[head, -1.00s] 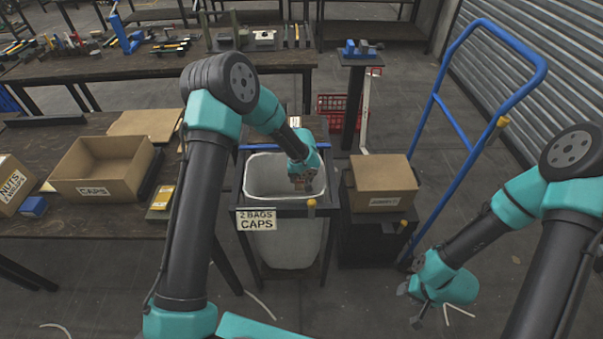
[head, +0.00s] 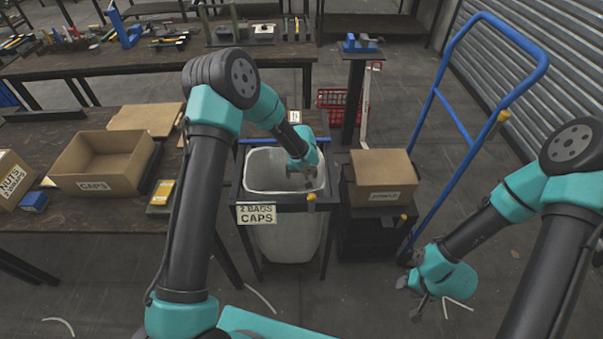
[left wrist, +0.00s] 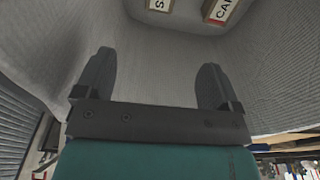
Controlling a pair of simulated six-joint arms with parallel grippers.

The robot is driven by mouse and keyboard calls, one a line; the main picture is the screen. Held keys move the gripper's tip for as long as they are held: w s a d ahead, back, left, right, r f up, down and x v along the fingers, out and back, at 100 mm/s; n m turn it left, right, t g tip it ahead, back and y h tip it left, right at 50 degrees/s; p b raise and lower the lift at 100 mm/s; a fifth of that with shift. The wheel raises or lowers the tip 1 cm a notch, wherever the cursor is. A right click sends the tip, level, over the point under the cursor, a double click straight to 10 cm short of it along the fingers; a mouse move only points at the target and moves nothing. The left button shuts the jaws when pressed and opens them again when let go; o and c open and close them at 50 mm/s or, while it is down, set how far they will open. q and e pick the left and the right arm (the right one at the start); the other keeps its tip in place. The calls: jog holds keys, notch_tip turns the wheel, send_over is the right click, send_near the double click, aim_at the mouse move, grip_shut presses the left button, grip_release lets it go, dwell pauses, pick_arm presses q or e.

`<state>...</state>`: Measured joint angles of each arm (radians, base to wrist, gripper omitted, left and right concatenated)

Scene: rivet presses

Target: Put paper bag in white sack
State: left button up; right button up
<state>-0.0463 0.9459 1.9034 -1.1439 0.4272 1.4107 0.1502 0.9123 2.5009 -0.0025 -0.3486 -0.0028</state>
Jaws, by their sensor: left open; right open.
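The white sack (head: 258,178) hangs open in a dark frame with a sign reading "2 BAGS CAPS" (head: 257,215). My left gripper (head: 306,176) points down into the sack's mouth. In the left wrist view its two fingers (left wrist: 154,85) stand wide apart with nothing between them, against the pale sack wall (left wrist: 160,62). Beyond the fingertips, at the top edge, are parts of two labelled packages, one with a label ending in S (left wrist: 160,5) and one reading "CA" with red (left wrist: 222,10). They are mostly cut off. My right gripper (head: 418,297) is open and empty, low at the right.
An open carton marked CAPS (head: 94,186) and a nuts carton (head: 12,180) stand on the left table. A closed carton (head: 382,178) sits right of the sack on a dark stand. A blue trolley handle (head: 440,110) rises behind it.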

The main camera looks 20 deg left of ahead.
pick_arm(q)
jog(key=shift+r, duration=0.15)
notch_tip(320, 180, up, 17)
jog(key=s, duration=0.2)
jog(key=shift+d, duration=0.3)
dwell(0.7)
notch_tip(320, 180, up, 26)
jog(key=shift+r, duration=0.15)
dwell(2.4)
